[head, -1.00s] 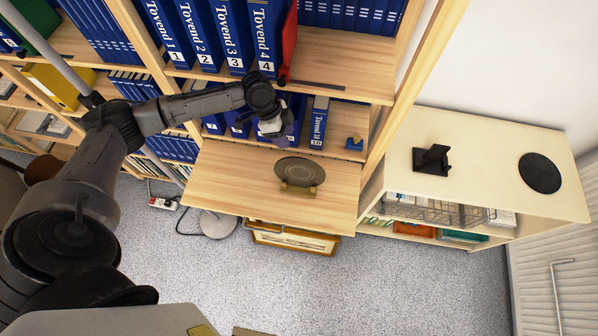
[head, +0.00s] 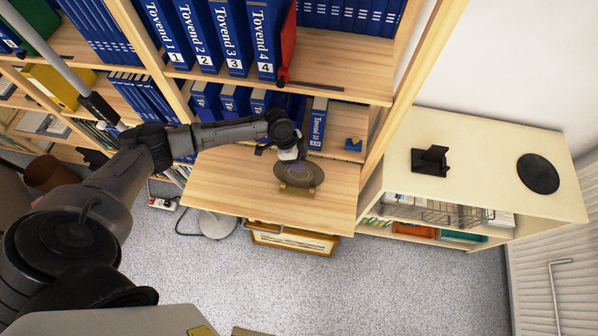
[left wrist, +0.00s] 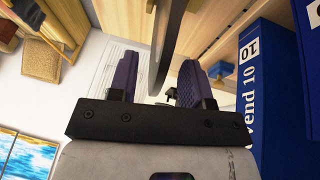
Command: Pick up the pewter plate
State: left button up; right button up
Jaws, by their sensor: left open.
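The pewter plate (head: 305,175) is a dark grey round disc propped up in a small gold-brown stand (head: 297,190) on the pull-out wooden shelf. My left gripper (head: 291,157) is at the plate's upper rim in the head view and covers part of it. In the left wrist view the plate (left wrist: 165,45) shows nearly edge-on, as a dark strip between the two purple finger pads of my open left gripper (left wrist: 158,78). My right gripper is in neither view.
Blue numbered binders (head: 318,125) stand behind the wooden shelf (head: 235,190), and one is close to the right of my gripper in the left wrist view (left wrist: 268,80). A low cabinet (head: 480,150) at right holds a black stand (head: 431,160) and a black disc (head: 538,173).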

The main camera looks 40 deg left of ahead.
pick_arm(q)
jog(key=shift+d+f, duration=0.15)
jog(key=shift+f, duration=0.15)
grip_shut()
dwell(0.3)
